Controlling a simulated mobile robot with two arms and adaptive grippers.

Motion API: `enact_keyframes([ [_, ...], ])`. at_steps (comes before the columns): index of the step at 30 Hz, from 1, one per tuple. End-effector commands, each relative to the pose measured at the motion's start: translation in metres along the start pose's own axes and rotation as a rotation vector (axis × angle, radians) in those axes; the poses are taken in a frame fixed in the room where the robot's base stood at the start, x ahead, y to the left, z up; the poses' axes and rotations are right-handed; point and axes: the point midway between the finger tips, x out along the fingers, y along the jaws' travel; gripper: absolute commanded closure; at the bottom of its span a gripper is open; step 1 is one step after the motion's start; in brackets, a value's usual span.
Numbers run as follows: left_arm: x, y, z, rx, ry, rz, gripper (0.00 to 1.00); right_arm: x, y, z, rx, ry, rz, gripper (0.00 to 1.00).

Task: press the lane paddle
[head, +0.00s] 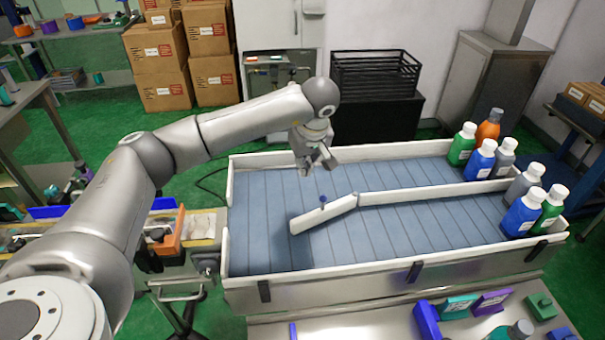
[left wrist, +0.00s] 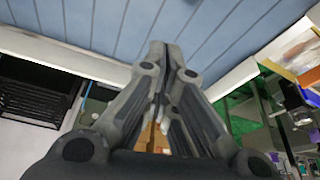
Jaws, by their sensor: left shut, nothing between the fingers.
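The lane paddle (head: 323,215) is a white bar on the blue slatted conveyor (head: 420,225). It is hinged at the end of the white lane divider (head: 450,187) and slants toward the front left, with a small blue knob (head: 322,199) on top. My left gripper (head: 318,172) is above the conveyor's back part, behind the paddle and apart from it. In the left wrist view its fingers (left wrist: 158,50) are shut with nothing between them, over the blue slats. The paddle does not show in the left wrist view. My right gripper is not in view.
Several bottles, green (head: 462,144), blue (head: 480,160) and orange (head: 488,126), stand at the conveyor's right end in both lanes. White side walls (head: 400,275) edge the conveyor. A front table holds coloured boxes (head: 491,303). The conveyor's left half is clear.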

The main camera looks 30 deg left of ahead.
Motion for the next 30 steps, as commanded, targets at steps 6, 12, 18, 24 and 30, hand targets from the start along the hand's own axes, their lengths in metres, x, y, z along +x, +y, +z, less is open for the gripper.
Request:
enact_keyframes([
  [6, -0.04, 0.007, 0.0, 0.002, 0.002, 0.006, 1.0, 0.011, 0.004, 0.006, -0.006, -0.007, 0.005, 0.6],
  [12, -0.057, 0.008, -0.001, 0.001, 0.001, 0.003, 1.0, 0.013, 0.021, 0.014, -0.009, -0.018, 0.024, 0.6],
  [18, -0.06, 0.008, -0.001, 0.001, 0.0, 0.002, 1.0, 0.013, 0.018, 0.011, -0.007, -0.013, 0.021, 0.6],
  [24, -0.06, 0.008, -0.001, 0.001, 0.001, 0.002, 1.0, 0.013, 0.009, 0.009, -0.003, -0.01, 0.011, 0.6],
  [30, -0.059, 0.008, -0.001, 0.001, 0.001, 0.002, 1.0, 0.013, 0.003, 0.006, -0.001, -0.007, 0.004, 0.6],
])
